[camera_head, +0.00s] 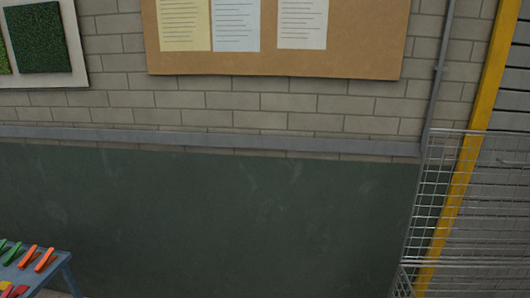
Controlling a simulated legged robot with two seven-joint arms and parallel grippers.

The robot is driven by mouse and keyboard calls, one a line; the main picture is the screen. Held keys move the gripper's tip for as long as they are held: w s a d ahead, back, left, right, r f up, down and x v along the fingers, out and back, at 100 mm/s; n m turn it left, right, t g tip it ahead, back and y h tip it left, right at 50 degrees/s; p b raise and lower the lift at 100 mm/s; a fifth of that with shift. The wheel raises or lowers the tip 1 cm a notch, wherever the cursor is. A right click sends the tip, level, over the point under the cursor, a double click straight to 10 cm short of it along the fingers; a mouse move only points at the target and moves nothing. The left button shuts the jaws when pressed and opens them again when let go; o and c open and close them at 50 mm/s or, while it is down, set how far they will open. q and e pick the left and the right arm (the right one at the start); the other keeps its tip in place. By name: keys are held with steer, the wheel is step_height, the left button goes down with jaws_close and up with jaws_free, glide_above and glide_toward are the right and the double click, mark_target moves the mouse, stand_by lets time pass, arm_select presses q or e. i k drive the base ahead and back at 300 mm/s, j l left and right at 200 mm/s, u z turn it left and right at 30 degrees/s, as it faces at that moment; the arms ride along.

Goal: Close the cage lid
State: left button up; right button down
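A wire mesh cage (462,278) stands at the lower right, cut off by the right and bottom edges. Above it an upright mesh panel (450,190) rises against the wall and a yellow post. This panel looks like the cage lid standing raised, but its hinge is not clear. A horizontal wire edge runs between the panel and the mesh below. The rest of the cage is out of view. Neither of my grippers is in view.
A blue table (60,265) with several coloured clips, red, orange and green, is at the lower left. A dark green wall panel (230,220) fills the middle. A corkboard (280,55) with papers hangs above. The yellow post (490,75) stands at the right.

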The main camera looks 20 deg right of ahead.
mark_target(499, 160)
steer(key=i+l+z, duration=0.15)
steer(key=i+z, duration=0.8)
steer(key=i+j+z, duration=0.3)
steer(key=i+z, duration=0.15)
